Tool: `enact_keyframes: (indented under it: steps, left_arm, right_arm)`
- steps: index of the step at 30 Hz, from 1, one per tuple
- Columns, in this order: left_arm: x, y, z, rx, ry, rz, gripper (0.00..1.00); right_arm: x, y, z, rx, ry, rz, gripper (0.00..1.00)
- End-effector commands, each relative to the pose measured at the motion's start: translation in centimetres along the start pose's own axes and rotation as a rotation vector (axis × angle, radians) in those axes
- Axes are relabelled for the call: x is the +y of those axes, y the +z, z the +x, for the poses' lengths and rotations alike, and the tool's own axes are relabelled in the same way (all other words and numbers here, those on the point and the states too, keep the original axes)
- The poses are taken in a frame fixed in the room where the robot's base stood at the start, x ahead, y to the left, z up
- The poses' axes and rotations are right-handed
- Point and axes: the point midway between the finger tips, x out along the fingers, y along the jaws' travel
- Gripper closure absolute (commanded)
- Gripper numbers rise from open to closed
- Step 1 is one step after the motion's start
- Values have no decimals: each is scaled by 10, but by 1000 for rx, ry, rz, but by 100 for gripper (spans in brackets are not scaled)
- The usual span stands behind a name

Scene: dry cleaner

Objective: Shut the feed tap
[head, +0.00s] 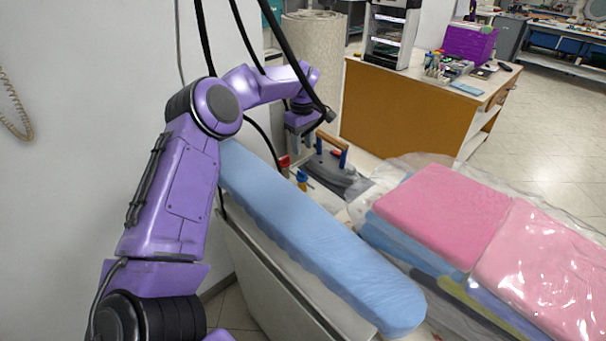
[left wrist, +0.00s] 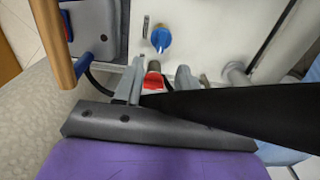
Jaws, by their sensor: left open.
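A red tap handle (head: 284,161) sits at the far end of the blue ironing board, and a blue knob (head: 302,176) is close to it. I cannot tell by any label which is the feed tap. My left gripper (head: 301,146) reaches down above the red handle. In the left wrist view my left gripper (left wrist: 159,76) is open, with the red handle (left wrist: 153,80) between its two fingers; contact cannot be told. The blue knob (left wrist: 161,39) lies just beyond the fingertips. My right gripper is not in view.
An iron (head: 333,170) with a wooden handle stands right beside the taps; its handle (left wrist: 55,45) is close to my left gripper. The padded blue board (head: 310,235) runs toward me. Folded pink laundry (head: 445,208) lies at right. A wooden desk (head: 405,115) stands behind.

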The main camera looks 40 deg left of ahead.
Motion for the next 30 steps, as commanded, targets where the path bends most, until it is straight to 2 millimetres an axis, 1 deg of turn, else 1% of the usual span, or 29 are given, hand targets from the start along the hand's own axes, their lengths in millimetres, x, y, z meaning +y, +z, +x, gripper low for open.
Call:
enact_keyframes:
  steps: [2,9,12,15,18,24,25,26,27,28,30]
  left_arm:
    - [-1,0,10,-1,-4,-1,60]
    - [-2,-1,63,0,-6,-2,60]
    - [-2,0,80,0,-4,-2,60]
    - [-1,-1,91,0,-2,-2,60]
    - [-1,-1,97,0,0,-2,60]
    - [-1,-1,98,0,0,-2,60]
    - [-1,-1,98,0,0,-2,66]
    - [-1,-1,98,0,0,-2,76]
    - [-1,-1,97,0,0,-2,89]
    - [-1,-1,97,0,0,-2,99]
    - [-1,-1,97,0,0,-2,100]
  right_arm:
    - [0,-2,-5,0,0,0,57]
    - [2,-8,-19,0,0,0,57]
    - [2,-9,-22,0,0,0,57]
    - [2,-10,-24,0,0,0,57]
    - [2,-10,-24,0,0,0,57]
    - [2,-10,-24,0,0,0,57]
    - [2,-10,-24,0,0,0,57]
    - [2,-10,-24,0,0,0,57]
    - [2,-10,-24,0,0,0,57]
    - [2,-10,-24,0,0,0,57]
    - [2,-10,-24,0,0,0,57]
